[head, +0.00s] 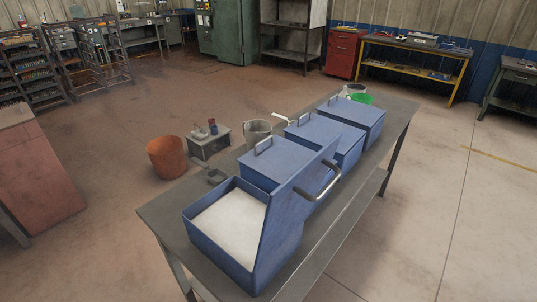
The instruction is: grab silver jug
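A grey metallic jug-like vessel (257,134) stands at the far left edge of the long workbench (163,213), behind the nearer blue boxes. Its lower part is partly hidden by a blue box. A second light grey vessel (355,89) is at the far end of the bench, beside a green bowl-like item (362,98). I cannot tell for certain which of the two is the silver jug. My gripper is not in this view.
Blue lidded boxes (345,115) line the bench. The nearest blue box (215,243) is open, with white powder inside and its lid raised. A small grey scoop (215,176) lies beside it. An orange bucket (166,157) and grey crate (209,144) stand left of the bench. Right floor is clear.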

